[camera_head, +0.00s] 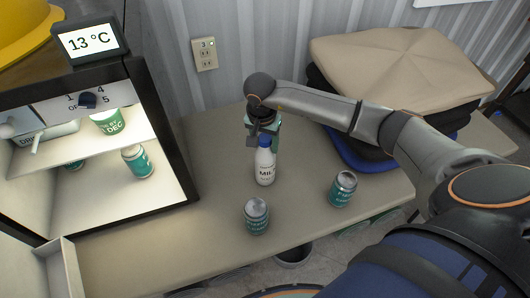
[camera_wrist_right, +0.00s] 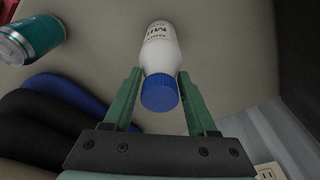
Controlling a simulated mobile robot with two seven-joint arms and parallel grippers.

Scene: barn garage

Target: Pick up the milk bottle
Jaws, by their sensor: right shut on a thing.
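The milk bottle (camera_head: 265,172) is white with a blue cap and stands upright on the beige table. My right gripper (camera_head: 264,140) comes down from above and behind it and is shut on it near its neck. In the right wrist view the bottle (camera_wrist_right: 160,60) lies between the two green fingers of the gripper (camera_wrist_right: 158,92), with the blue cap facing the camera. Whether the bottle's base touches the table is hard to tell. My left gripper is not in view.
One teal can (camera_head: 257,217) stands in front of the bottle and another can (camera_head: 343,189) to its right. An open lit fridge (camera_head: 165,120) with cans inside stands at the left. Stacked cushions (camera_head: 400,65) lie at the back right. Bare table (camera_head: 215,165) lies left of the bottle.

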